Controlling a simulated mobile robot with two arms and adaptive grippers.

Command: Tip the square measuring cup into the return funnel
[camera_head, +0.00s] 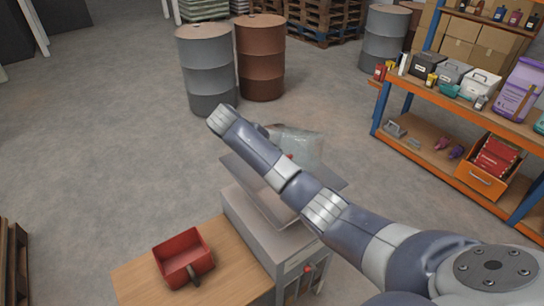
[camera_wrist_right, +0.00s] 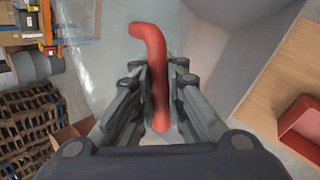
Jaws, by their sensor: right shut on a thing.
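My right gripper (camera_wrist_right: 157,78) is shut on a red bent handle (camera_wrist_right: 151,42). The handle appears to belong to a clear, see-through vessel, which I take to be the square measuring cup (camera_head: 308,147); its pale walls fill much of the wrist view (camera_wrist_right: 110,50). My right arm crosses in front and hides the gripper and much of the cup and funnel. I cannot tell the cup's tilt or contents. My left gripper is not in view.
A red open scoop-like box (camera_head: 196,252) with a dark handle sits on the wooden table (camera_head: 135,275) left of the grey machine (camera_head: 245,220). Drums (camera_head: 260,65) stand behind. An orange shelf (camera_head: 460,105) with goods is at right.

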